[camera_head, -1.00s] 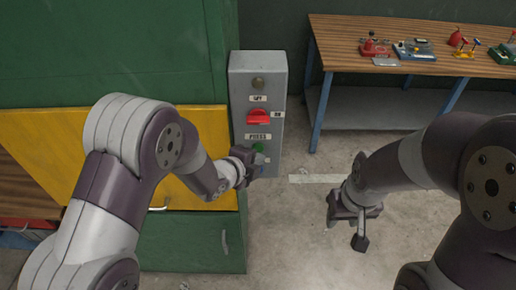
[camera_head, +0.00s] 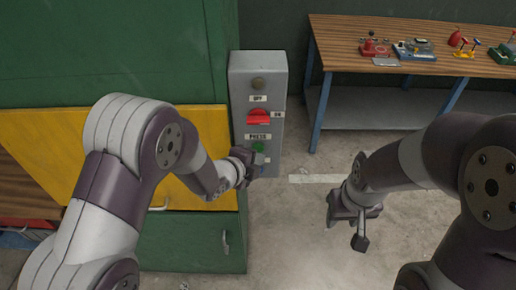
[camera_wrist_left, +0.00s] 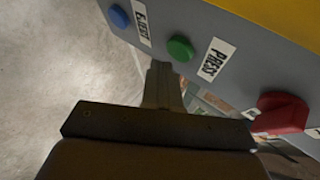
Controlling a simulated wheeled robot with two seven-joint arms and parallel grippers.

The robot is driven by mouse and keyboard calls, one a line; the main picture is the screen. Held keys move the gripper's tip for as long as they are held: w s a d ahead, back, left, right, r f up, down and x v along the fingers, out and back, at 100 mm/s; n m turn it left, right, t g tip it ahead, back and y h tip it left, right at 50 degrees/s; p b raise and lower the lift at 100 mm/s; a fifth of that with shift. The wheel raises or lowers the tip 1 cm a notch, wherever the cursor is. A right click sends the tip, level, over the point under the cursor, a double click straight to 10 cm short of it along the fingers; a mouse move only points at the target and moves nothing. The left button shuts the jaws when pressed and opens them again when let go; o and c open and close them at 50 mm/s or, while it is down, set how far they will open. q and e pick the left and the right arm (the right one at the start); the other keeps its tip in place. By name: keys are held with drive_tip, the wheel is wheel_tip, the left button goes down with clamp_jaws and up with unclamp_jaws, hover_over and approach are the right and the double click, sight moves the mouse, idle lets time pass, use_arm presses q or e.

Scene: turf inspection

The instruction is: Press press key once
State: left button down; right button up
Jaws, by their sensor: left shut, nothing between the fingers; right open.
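The press key is a green round button (camera_head: 258,147) under the PRESS label on a grey control box (camera_head: 276,100). It also shows in the left wrist view (camera_wrist_left: 180,48), beside its PRESS label. My left gripper (camera_head: 254,166) is shut and empty, close to the box's lower front and just below the green button in the head view. In the left wrist view its closed fingertips (camera_wrist_left: 162,72) lie near the green button; contact cannot be told. My right gripper (camera_head: 346,226) is open and empty, above the floor to the right.
A red switch (camera_head: 258,116) with OFF and ON labels sits above the press key. A blue button (camera_wrist_left: 119,17) labelled EJECT lies beside it. A green and yellow cabinet (camera_head: 215,140) stands left of the box. A workbench (camera_head: 345,32) with tools stands back right.

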use_arm(q)
drive_tip(key=shift+w, duration=0.15)
drive_tip(key=shift+w, duration=0.3)
